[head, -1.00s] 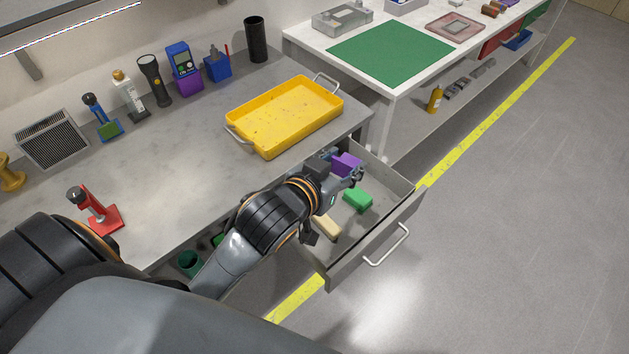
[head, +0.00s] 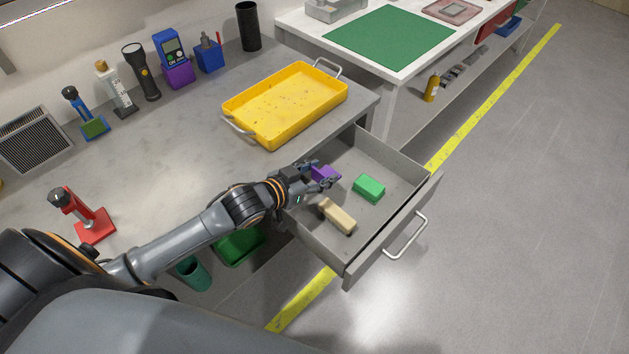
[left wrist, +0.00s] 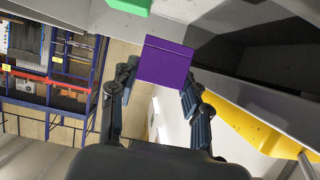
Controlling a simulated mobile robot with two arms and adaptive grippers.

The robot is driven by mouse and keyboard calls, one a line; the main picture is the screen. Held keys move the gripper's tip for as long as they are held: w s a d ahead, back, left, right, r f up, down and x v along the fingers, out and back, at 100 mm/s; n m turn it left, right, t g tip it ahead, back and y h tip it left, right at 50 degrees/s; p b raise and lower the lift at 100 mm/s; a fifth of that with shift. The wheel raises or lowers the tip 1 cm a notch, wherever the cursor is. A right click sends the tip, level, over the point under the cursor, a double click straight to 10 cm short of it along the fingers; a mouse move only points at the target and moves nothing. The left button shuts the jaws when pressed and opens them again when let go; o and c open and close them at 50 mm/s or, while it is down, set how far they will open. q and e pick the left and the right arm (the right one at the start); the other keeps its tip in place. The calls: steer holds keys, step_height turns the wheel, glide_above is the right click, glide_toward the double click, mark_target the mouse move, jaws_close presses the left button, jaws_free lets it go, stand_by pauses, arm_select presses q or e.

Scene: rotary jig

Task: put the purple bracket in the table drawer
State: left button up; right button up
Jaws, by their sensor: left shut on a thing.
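The purple bracket (head: 325,174) is between the fingers of my left gripper (head: 327,177), which is shut on it. They are over the left back part of the open table drawer (head: 408,230), near the table edge; the exact height is hard to tell. In the left wrist view the bracket (left wrist: 165,62) shows as a purple block between the two fingertips (left wrist: 160,88). My right gripper is not in view.
The drawer holds a green block (head: 369,188) and a tan block (head: 338,217), with bare floor around them. A yellow tray (head: 285,104) stands on the table above. A green bin (head: 240,243) is below the table edge, left of the drawer.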

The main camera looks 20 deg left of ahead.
mark_target(314, 179)
arm_select(q)
steer(key=shift+w+a+f, duration=0.35)
steer(key=shift+a+f, duration=0.15)
steer(key=shift+f, duration=0.3)
steer(key=f, duration=0.3)
steer(key=shift+w+a, duration=0.2)
steer(key=shift+a, duration=0.1)
steer(key=shift+f, duration=0.3)
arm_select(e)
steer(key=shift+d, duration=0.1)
arm_select(q)
steer(key=shift+f, duration=0.15)
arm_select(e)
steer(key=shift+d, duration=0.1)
arm_select(q)
steer(key=shift+s+f, duration=0.1)
steer(key=shift+f, duration=0.45)
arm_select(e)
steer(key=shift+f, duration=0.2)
